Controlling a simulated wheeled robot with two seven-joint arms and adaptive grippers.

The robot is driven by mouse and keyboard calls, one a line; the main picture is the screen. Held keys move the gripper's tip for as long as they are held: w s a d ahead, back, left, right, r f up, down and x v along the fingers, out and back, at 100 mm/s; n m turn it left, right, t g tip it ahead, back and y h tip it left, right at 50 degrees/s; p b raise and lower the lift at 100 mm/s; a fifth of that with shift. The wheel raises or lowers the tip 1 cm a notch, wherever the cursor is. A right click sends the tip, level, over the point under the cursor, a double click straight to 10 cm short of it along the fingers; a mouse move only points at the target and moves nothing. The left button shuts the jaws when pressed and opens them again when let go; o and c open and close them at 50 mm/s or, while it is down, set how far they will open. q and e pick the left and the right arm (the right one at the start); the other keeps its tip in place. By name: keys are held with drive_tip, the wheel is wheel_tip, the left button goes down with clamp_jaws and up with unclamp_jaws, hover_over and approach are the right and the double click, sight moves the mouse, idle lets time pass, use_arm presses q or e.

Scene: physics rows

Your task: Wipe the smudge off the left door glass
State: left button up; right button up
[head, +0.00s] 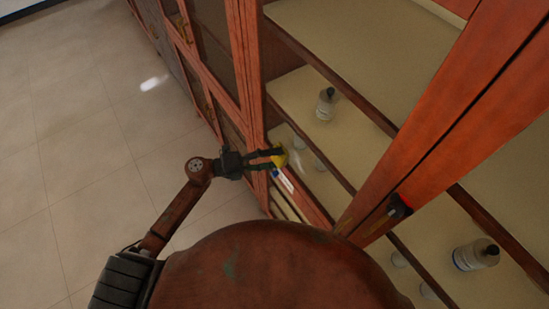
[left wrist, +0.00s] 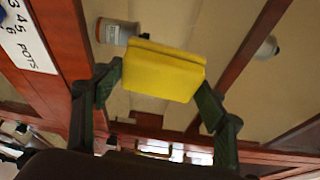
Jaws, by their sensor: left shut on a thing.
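My left gripper (head: 279,158) is shut on a yellow sponge (head: 280,160), in front of the wooden cabinet. In the left wrist view the sponge (left wrist: 165,72) sits between the two fingertips of my left gripper (left wrist: 160,90), its broad yellow face showing. Cabinet shelves show behind it; I cannot tell whether glass lies between or whether the sponge touches anything. I cannot make out a smudge in either view. My right gripper is not in view.
A white label reading "POTS" (left wrist: 28,38) is beside the sponge on a red-brown frame. A bottle (head: 325,105) and another bottle (head: 476,255) stand on the shelves. Tiled floor (head: 80,150) is open at left.

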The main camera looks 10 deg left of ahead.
use_arm(q)
drive_tip(key=shift+w+d, duration=0.25)
drive_tip(key=shift+w, duration=0.05)
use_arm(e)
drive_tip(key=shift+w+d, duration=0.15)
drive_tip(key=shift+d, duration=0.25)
use_arm(q)
drive_tip(key=shift+w+d, duration=0.35)
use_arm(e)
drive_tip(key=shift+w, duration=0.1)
use_arm(q)
drive_tip(key=shift+s, duration=0.15)
